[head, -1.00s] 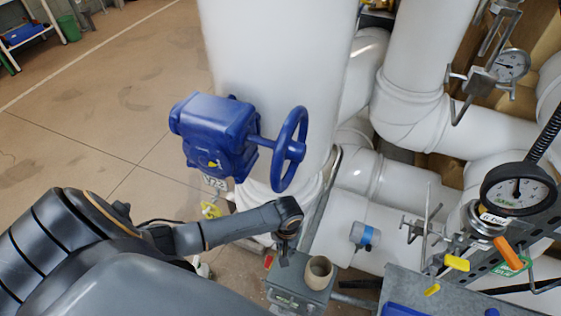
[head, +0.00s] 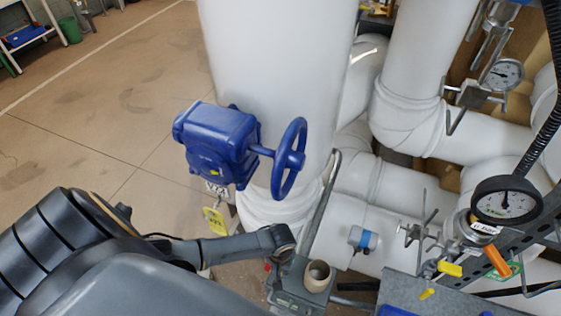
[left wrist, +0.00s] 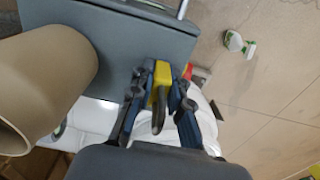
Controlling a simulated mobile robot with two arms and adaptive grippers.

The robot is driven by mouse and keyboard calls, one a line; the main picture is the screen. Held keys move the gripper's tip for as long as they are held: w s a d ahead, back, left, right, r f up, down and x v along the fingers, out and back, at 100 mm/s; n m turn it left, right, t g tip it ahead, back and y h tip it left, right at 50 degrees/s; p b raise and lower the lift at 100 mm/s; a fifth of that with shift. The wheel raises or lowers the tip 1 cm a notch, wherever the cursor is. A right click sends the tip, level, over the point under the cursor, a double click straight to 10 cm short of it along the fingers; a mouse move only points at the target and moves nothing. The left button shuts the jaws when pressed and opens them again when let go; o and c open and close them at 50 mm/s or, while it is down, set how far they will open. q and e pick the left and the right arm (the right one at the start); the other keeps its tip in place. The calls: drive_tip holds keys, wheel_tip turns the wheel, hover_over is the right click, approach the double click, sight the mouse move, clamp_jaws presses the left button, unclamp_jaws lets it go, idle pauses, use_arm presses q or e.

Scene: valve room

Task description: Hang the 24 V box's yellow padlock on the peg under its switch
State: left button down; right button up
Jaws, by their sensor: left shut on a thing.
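In the left wrist view my left gripper (left wrist: 160,98) is shut on a yellow padlock (left wrist: 162,74), which sits between its blue fingers with a dark shackle showing. The padlock is beside the edge of a grey box (left wrist: 120,35). I cannot tell whether it touches the box. The box also shows in the head view (head: 292,297), at the end of my left arm. In that view the arm's end hides the padlock and most of the gripper (head: 277,262). A small red part (left wrist: 199,72) shows beside the fingers. I cannot make out the peg. My right gripper is not in view.
A tan open cylinder (head: 317,275) stands on the box, close to the gripper in the wrist view. A blue valve with handwheel (head: 289,158) is above my left arm. A yellow tag (head: 214,221) hangs below it. White pipes (head: 290,50) and gauges (head: 507,201) fill the right.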

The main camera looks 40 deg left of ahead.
use_arm(q)
drive_tip(key=shift+f, duration=0.2)
drive_tip(key=c, duration=1.3)
unclamp_jaws()
drive_tip(key=shift+f+b, duration=0.15)
drive_tip(key=shift+b, duration=0.35)
drive_tip(key=r, duration=0.7)
drive_tip(key=shift+w+d+b, duration=0.15)
drive_tip(key=shift+w+b, duration=0.05)
drive_tip(key=shift+b, duration=0.15)
drive_tip(key=shift+r, duration=0.45)
